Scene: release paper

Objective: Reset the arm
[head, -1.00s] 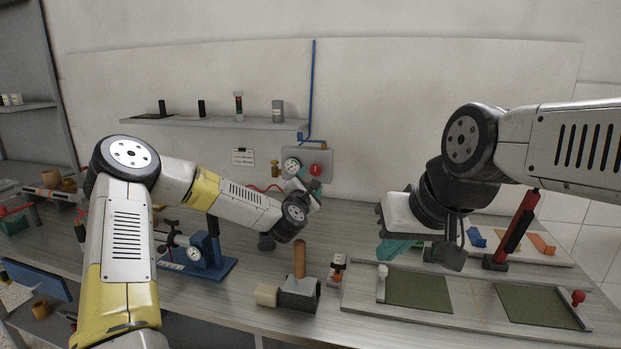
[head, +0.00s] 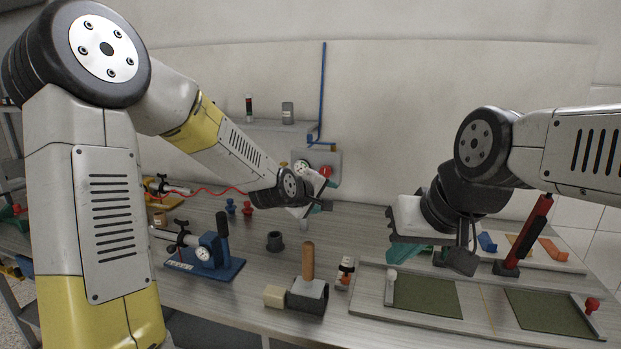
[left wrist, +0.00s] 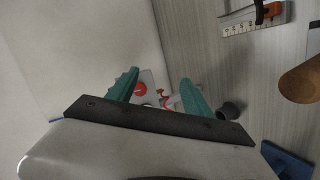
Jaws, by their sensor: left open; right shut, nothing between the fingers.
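My left arm comes in from the left of the head view, its elbow raised and close to the camera. My left gripper (head: 322,205) is in front of the wall-side control box (head: 322,160), above the bench; its fingers are hard to see there. In the left wrist view its two teal fingers (left wrist: 160,92) are spread apart with nothing held between them. The red button (left wrist: 140,88) shows beyond them. My right gripper (head: 418,252) hangs above the back edge of the board with green panels; it is shut and empty, its fingers partly hidden by the wrist.
On the bench stand a blue gauge fixture (head: 205,250), a dark cup (head: 275,241), a black block with a wooden peg (head: 308,262), a small bottle (head: 345,272), and a green-panelled board (head: 373,312). A red-and-black upright (head: 524,235) stands right of my right gripper. A shelf (head: 262,124) is on the wall.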

